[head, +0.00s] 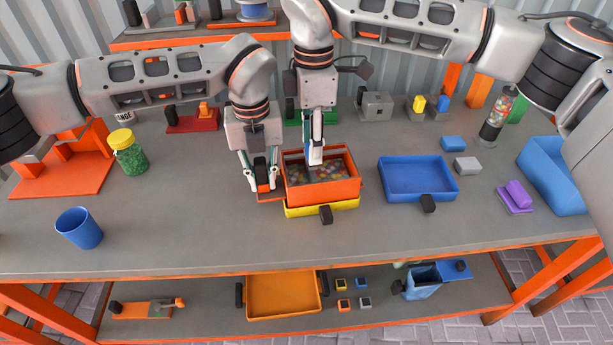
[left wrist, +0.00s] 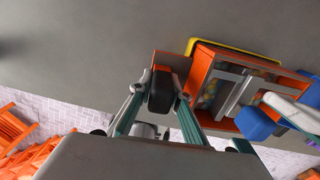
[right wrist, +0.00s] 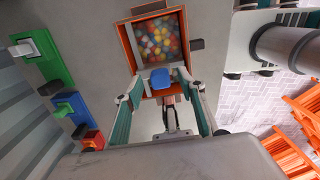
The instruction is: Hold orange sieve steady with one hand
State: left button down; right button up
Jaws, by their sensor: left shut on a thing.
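The orange sieve (head: 337,191) is a square box holding many coloured pieces. It sits on a yellow tray (head: 293,212) in the middle of the bench and also shows in the right wrist view (right wrist: 128,52). My left gripper (head: 263,187) is shut on the sieve's black side handle, seen between its fingers in the left wrist view (left wrist: 160,92). My right gripper (head: 316,158) is above the sieve with its fingers apart. A grey T-shaped bar (left wrist: 232,93) lies across the sieve opening.
A blue tray (head: 418,178) stands right of the sieve. A blue cup (head: 79,228) and a green-filled jar (head: 130,157) stand to the left. Small blocks and a blue bin (head: 553,176) are at the right. The bench front left of the sieve is clear.

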jog(key=shift+r, duration=3)
pick_arm(q)
jog(key=c, duration=1.8)
grip_release()
notch_tip(320, 180, up, 12)
jog(key=shift+f, duration=0.1)
jog(key=shift+r+p, duration=2.35)
jog(key=shift+r, duration=1)
pick_arm(e)
jog(key=shift+r, duration=2.75)
